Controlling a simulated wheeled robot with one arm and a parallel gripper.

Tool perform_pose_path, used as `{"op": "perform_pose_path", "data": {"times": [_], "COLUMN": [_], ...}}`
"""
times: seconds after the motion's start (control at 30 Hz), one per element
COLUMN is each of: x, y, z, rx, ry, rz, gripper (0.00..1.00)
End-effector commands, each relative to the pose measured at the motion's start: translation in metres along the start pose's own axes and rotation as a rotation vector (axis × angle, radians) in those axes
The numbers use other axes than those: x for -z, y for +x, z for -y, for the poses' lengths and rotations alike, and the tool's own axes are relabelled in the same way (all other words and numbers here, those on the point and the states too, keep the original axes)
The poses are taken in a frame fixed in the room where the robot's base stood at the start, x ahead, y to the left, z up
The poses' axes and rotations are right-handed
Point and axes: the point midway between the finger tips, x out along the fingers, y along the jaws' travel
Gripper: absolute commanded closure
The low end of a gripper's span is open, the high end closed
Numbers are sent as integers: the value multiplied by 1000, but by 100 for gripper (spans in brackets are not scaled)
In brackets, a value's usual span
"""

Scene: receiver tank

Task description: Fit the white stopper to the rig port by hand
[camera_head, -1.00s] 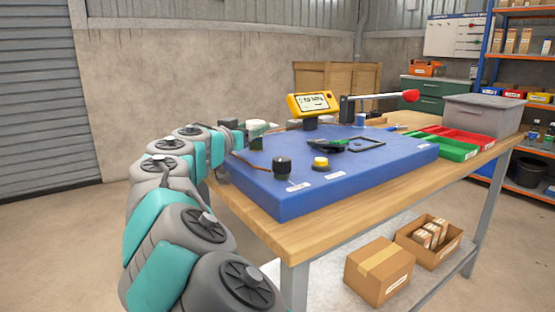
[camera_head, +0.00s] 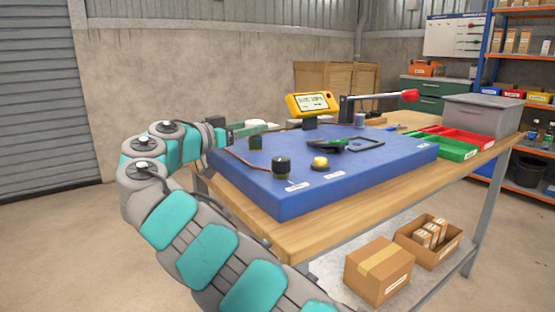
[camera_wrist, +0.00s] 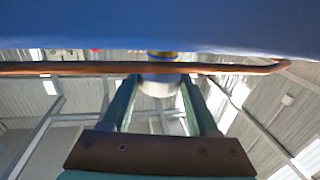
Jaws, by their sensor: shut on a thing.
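My gripper (camera_head: 256,129) is level at the left side of the blue board (camera_head: 340,160), its green fingers pointing right. A white piece, seemingly the stopper (camera_head: 254,122), shows at the fingers. In the wrist view my gripper (camera_wrist: 160,88) is shut on this pale cylinder (camera_wrist: 158,80), with one finger on each side. A yellow and blue band shows against its upper end; I cannot tell whether it belongs to it. A dark green block (camera_head: 256,143), perhaps the rig port, stands on the board just below the fingers. I cannot tell whether stopper and port touch.
A copper pipe (camera_wrist: 60,68) crosses close to the fingertips in the wrist view. A black knob (camera_head: 281,167), a yellow button (camera_head: 320,163) and a yellow display (camera_head: 311,104) stand on the board. A red-tipped lever (camera_head: 410,96) is behind. Red and green trays lie at right.

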Motion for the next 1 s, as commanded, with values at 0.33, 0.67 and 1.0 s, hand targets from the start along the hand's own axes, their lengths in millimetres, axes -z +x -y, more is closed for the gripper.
{"op": "perform_pose_path", "data": {"times": [0.33, 0.67, 1.0], "x": [2, 0, 0], "y": [-2, 0, -6], "z": [1, 0, 0], "rx": [-14, -19, -20], "ry": [5, 4, 3], "rz": [-4, -1, 0], "gripper": [39, 5, 5]}}
